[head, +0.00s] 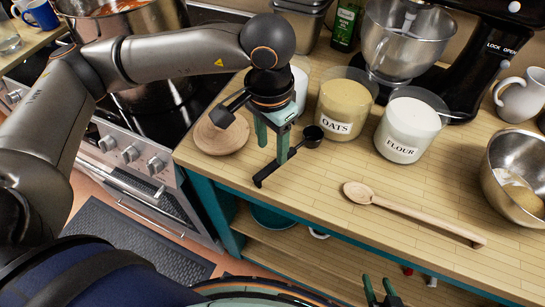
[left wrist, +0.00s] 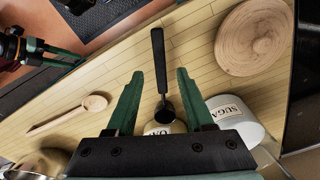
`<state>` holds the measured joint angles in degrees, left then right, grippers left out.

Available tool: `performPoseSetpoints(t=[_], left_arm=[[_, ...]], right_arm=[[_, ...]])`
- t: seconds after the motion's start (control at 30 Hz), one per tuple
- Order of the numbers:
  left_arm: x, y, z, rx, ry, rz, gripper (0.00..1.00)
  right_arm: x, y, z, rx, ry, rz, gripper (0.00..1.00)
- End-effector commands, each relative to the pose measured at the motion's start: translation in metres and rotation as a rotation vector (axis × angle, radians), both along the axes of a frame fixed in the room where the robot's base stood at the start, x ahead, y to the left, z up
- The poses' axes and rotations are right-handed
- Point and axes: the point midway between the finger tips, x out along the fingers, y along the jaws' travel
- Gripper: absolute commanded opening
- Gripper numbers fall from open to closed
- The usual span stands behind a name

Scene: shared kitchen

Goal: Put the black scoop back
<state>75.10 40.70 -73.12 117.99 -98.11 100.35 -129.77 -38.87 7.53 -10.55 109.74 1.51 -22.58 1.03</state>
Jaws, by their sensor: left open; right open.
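The black scoop (head: 312,134) appears to lie on the wooden counter in front of the oats jar (head: 343,104), its handle pointing toward the front edge. My left gripper (head: 272,152) is open above the handle, pointing down. In the left wrist view the scoop (left wrist: 159,62) lies between the two spread fingers, with a visible gap to each. The oats jar's label is partly hidden there behind the gripper body. My right gripper (head: 380,290) is open and empty at the bottom of the head view, in front of the counter.
The flour jar (head: 410,124) stands right of the oats; the sugar jar (left wrist: 238,118) is left of it. A round wooden lid (head: 220,137) lies near the stove. A wooden spoon (head: 415,212) and a metal bowl (head: 510,165) lie to the right. A mixer (head: 480,60) stands behind.

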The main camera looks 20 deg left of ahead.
Motion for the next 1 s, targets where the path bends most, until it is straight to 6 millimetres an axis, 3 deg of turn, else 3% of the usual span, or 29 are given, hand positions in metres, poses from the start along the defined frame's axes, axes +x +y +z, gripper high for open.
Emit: performPoseSetpoints(t=[0.13,0.33,1.0], left_arm=[[0.000,0.000,0.030,0.000,-0.003,0.000,0.52],[-0.001,0.000,0.052,-0.001,0.000,0.000,0.52],[-0.002,0.000,0.056,0.000,0.001,0.000,0.52]], right_arm=[[0.000,0.000,-0.003,0.000,0.001,0.000,0.50],[0.000,0.000,-0.005,0.000,0.001,0.000,0.50],[-0.001,0.000,-0.005,0.000,0.002,0.000,0.50]])
